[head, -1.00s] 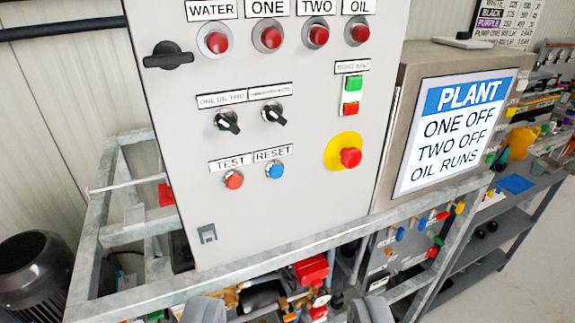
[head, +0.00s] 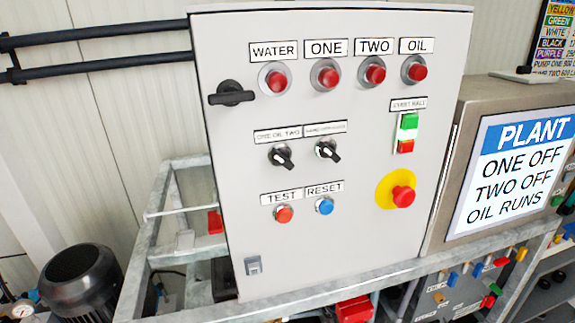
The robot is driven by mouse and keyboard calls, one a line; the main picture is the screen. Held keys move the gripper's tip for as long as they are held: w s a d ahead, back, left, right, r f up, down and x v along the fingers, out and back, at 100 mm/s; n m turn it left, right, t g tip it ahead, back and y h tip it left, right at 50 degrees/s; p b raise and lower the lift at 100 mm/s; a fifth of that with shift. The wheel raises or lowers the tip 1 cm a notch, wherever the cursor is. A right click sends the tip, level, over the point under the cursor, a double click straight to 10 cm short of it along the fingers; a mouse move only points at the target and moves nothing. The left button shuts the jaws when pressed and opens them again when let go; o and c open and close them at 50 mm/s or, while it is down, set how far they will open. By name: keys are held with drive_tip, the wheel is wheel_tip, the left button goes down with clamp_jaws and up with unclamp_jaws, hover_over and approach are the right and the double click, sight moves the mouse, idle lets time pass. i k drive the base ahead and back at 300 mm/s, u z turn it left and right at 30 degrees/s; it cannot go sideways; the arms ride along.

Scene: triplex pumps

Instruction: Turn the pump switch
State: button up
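The grey control panel (head: 345,235) fills the middle of the head view. The pump switch (head: 282,156) is a black rotary selector under a label reading ONE OIL TWO. Its handle slants toward the lower right. A second black selector (head: 328,149) sits just right of it, also slanted; its label is too small to read surely. My gripper is not in view, so its opening and its distance from the switch cannot be seen.
Red lamps run along the panel's top. A black rotary handle (head: 231,93) sticks out at its left. A red emergency button (head: 402,196) is at right, with TEST (head: 284,214) and RESET (head: 325,206) buttons below the selectors. A PLANT sign (head: 512,170) reads ONE OFF, TWO OFF, OIL RUNS.

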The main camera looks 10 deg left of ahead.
sight(280, 156)
drive_tip(key=u, duration=2.05)
drive_tip(key=k, duration=1.25)
drive_tip(key=z, duration=1.35)
drive_tip(key=i, duration=1)
drive_tip(key=u, duration=0.1)
